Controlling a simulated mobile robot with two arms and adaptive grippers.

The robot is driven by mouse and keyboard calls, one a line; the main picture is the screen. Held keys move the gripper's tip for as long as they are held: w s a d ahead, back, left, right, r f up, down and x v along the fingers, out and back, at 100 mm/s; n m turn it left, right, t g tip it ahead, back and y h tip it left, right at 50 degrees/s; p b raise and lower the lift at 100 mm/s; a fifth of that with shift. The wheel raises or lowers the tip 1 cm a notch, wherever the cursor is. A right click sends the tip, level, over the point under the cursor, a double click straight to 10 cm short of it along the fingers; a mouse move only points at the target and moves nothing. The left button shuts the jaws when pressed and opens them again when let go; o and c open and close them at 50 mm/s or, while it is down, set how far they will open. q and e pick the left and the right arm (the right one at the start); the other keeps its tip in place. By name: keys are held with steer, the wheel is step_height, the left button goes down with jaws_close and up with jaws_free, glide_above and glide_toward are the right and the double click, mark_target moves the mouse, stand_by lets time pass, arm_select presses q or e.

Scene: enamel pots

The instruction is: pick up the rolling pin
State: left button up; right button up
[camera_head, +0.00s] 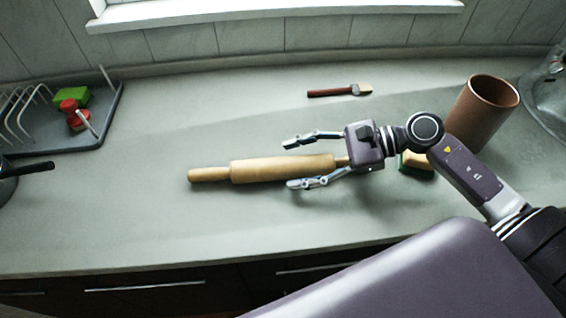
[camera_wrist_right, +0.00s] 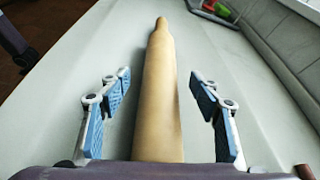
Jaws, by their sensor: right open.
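The wooden rolling pin (camera_head: 283,168) lies lengthwise on the grey-green countertop (camera_head: 150,220), one handle pointing left. My right gripper (camera_head: 299,162) comes in from the right, its two fingers open on either side of the pin's right part. In the right wrist view the pin (camera_wrist_right: 158,95) runs away from me between the blue-padded fingers (camera_wrist_right: 162,88), with a gap on both sides. The pin's near handle is mostly hidden by the gripper. My left gripper is not in view.
A brush (camera_head: 340,91) lies behind the pin. A brown cylindrical pot (camera_head: 486,108) stands at right near my arm. A sponge-like block (camera_head: 417,165) is partly hidden beside the gripper. A dark dish tray (camera_head: 104,118) stands at left. The counter front is clear.

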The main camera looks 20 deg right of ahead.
steer(key=shift+x, duration=0.95)
jaws_close()
steer(key=shift+r, duration=0.1)
